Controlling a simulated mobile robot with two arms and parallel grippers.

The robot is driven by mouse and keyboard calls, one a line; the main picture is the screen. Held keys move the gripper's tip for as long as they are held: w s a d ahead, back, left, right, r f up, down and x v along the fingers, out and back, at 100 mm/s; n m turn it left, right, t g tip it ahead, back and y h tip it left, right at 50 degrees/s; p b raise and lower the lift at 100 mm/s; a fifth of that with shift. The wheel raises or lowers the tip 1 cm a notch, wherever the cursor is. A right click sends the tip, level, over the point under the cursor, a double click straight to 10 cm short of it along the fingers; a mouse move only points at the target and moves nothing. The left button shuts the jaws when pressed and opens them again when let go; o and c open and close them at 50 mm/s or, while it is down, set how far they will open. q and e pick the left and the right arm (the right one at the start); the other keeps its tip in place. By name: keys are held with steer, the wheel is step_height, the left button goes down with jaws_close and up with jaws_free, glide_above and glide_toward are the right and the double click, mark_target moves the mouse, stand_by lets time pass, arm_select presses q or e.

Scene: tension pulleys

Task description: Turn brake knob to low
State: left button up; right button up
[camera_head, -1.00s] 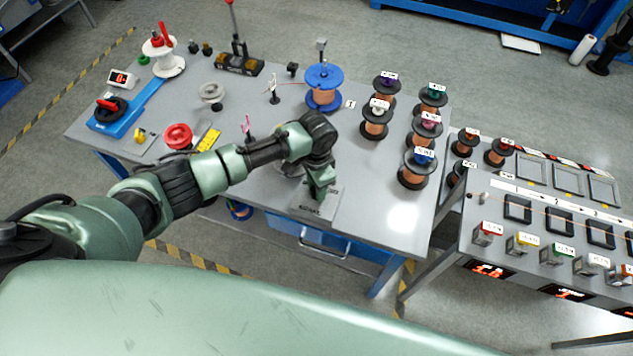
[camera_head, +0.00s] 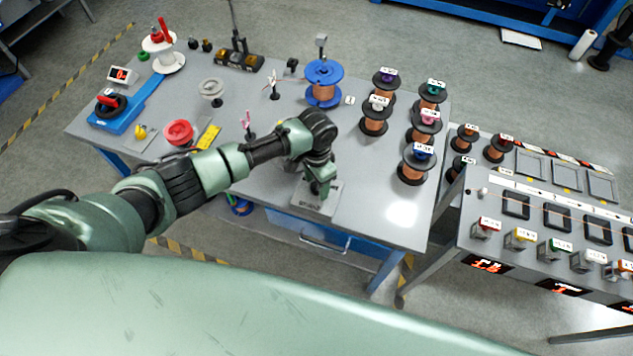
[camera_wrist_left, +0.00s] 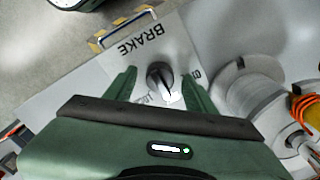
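The brake knob (camera_wrist_left: 158,79) is a dark round knob with a light pointer mark, on a grey plate (camera_wrist_left: 185,48) printed BRAKE, which reads upside down in the left wrist view. My left gripper (camera_wrist_left: 158,70) is open, with one green finger on each side of the knob and visible gaps between. Small position labels beside the knob are partly hidden by the fingers, so I cannot read its setting. In the head view my left gripper (camera_head: 320,186) points down over the plate (camera_head: 316,204) at the table's front edge; the knob is hidden there. My right gripper is not in view.
A grey spool (camera_wrist_left: 258,100) stands close to the right finger in the wrist view. Several copper wire spools, one a blue-flanged spool (camera_head: 323,84), stand further back on the table (camera_head: 375,205). A red button-like disc (camera_head: 179,132) is at left. A control panel (camera_head: 545,225) stands at right.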

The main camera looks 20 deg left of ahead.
arm_select(q)
steer(key=shift+r+b, duration=0.55)
steer(key=shift+r, duration=3.35)
